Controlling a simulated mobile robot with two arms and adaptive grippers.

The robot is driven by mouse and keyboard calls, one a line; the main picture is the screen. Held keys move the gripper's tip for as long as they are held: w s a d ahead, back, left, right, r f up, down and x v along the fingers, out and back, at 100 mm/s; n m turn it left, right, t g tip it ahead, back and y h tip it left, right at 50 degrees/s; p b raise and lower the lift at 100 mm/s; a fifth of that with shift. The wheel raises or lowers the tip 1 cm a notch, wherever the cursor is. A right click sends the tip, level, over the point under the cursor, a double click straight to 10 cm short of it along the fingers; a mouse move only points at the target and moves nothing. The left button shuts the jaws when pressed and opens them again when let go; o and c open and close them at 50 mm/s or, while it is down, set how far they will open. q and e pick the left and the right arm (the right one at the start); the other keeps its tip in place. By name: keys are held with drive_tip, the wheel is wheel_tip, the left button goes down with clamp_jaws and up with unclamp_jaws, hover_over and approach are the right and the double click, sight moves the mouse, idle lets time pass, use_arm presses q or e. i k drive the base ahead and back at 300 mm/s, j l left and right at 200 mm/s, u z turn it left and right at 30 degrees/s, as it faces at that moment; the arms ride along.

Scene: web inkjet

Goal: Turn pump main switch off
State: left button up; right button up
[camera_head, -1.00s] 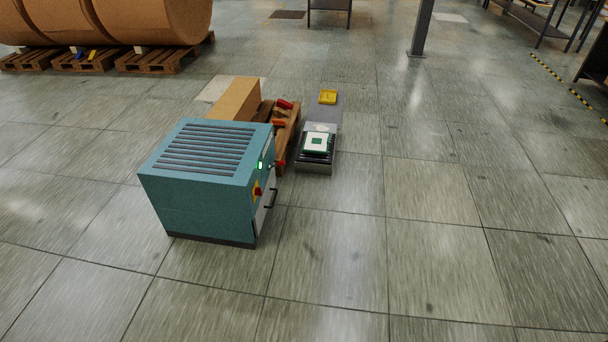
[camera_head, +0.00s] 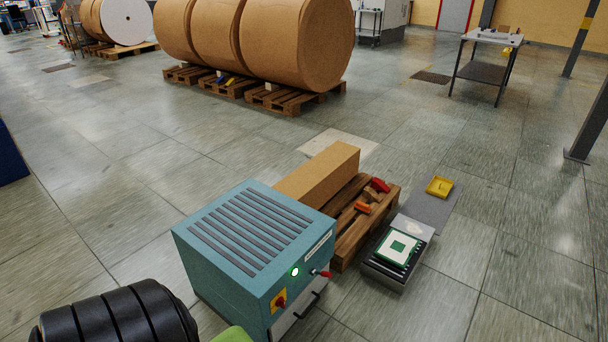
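The pump cabinet is a teal box (camera_head: 262,250) with a slatted top, standing on the floor at the lower middle of the head view. Its front face, turned to the right, carries a red switch knob on a yellow plate (camera_head: 280,300), which looks like the main switch. The exact angle of the knob is too small to tell. A black ribbed part and a green part at the bottom edge seem to be my arm. Neither gripper shows.
Behind the cabinet, a pallet (camera_head: 350,240) holds a long cardboard box (camera_head: 318,172) and red and orange tools. A dark case (camera_head: 398,255) with a green-and-white board lies right of it, near a yellow tray (camera_head: 439,186). Floor at the lower right is clear.

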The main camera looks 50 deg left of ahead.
sight(280, 301)
drive_tip(key=i+u, duration=0.4)
drive_tip(key=i+l+u, duration=0.15)
drive_tip(key=u, duration=0.3)
drive_tip(key=i+l+u, duration=0.2)
drive_tip(key=u, duration=0.2)
drive_tip(key=i+l+u, duration=0.2)
drive_tip(key=l+u, duration=0.2)
